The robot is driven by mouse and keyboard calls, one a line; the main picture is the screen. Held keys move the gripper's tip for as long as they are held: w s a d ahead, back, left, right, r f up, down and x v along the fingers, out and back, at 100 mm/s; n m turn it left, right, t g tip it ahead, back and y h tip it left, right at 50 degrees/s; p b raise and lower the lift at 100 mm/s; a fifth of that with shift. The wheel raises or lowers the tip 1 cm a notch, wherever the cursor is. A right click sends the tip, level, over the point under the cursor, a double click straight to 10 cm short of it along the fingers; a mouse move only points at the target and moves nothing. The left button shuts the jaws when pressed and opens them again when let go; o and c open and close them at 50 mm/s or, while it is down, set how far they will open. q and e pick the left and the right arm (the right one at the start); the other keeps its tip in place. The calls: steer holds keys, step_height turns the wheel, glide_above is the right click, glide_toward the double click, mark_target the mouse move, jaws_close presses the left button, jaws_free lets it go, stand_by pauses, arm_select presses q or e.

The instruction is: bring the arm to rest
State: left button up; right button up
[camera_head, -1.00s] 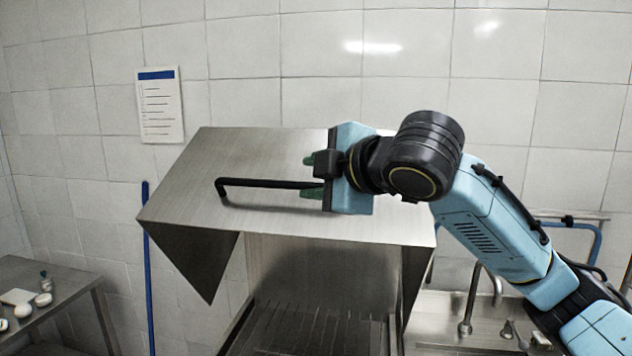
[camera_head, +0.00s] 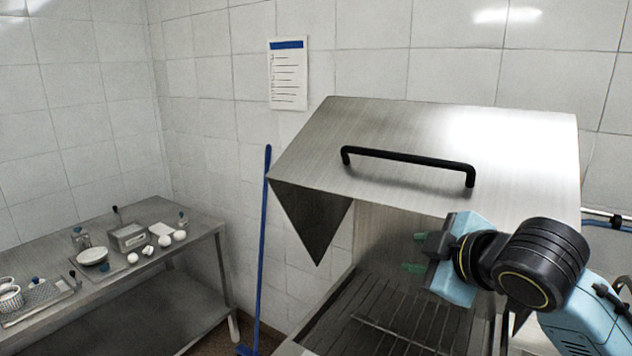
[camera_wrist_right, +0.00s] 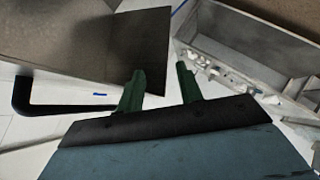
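My right gripper (camera_head: 416,252) is in front of the raised metal hood of the dishwasher, below its black handle (camera_head: 408,160). Its green fingers are apart with nothing between them, as the right wrist view (camera_wrist_right: 160,92) also shows. The hood (camera_head: 470,125) is lifted, with the opening beneath it showing. My left gripper is in neither view.
A rack (camera_head: 400,318) sits in the machine under the hood. A steel table (camera_head: 205,228) at the left carries dishes, a basket (camera_head: 40,297) and several small items. A blue pole (camera_head: 262,240) leans between table and machine. A sheet (camera_head: 288,80) hangs on the wall.

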steer(key=s+f+m+g, duration=0.25)
steer(key=s+f, duration=0.25)
steer(key=f, duration=0.7)
steer(key=s+d+f+m+g+h, duration=0.25)
steer(key=s+f+m, duration=0.25)
steer(key=s+f, duration=0.6)
steer(key=s+d+f+m+g+h, duration=0.1)
steer(key=s+d+f+m+g, duration=0.3)
steer(key=s+f, duration=0.7)
step_height(320, 180, down, 29)
steer(key=s+a+b, duration=0.1)
steer(key=s+b, duration=0.2)
steer(key=b, duration=0.5)
steer(key=s+d+f+b, duration=0.1)
steer(key=s+f+b, duration=0.2)
steer(key=s+f, duration=0.5)
steer(key=s+d+f+g+b, duration=0.1)
steer(key=s+f+b, duration=0.2)
steer(key=s+f, duration=0.5)
step_height(320, 180, down, 7)
steer(key=shift+s+d+r+g+b, duration=0.2)
steer(key=shift+s+d+g+b, duration=0.05)
steer(key=shift+d+g+b, duration=0.1)
